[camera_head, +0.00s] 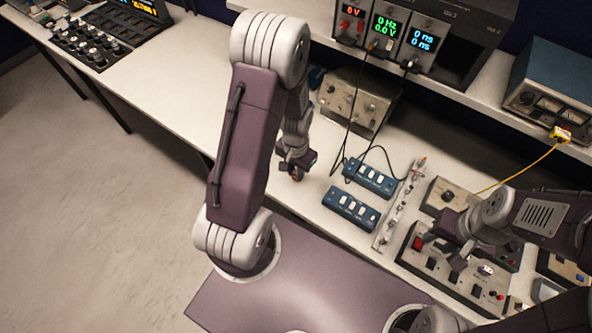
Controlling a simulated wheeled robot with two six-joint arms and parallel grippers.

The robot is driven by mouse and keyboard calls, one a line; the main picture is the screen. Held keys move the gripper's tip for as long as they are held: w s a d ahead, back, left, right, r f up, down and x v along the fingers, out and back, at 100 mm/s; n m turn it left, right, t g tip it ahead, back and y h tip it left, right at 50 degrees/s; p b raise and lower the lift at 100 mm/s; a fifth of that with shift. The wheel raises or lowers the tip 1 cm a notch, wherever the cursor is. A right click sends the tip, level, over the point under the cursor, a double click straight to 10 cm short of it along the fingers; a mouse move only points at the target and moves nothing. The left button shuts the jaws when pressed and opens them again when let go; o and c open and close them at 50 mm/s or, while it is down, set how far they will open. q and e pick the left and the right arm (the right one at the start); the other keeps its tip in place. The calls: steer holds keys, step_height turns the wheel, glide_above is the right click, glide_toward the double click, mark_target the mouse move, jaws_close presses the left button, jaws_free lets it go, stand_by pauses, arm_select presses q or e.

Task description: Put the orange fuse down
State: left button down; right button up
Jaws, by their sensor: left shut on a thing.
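My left gripper (296,170) hangs low over the white bench, left of two blue switch boxes. It is shut on a small orange-brown piece, the orange fuse (297,177), which shows only slightly below the fingers. The fuse is close to the bench top; I cannot tell whether it touches it. My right gripper (448,236) is at the right, over a grey control panel; its fingers are too hidden to tell open from shut.
The blue switch boxes (369,178) (351,209) and a metal strip (398,210) lie right of the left gripper. A grey box (355,103) stands behind with dark cables. The control panel (450,272) fills the right front. Bare bench (185,95) lies to the left.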

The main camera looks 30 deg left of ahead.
arm_select(q)
steer(key=shift+s+f, duration=0.1)
steer(key=c, duration=1.3)
jaws_free()
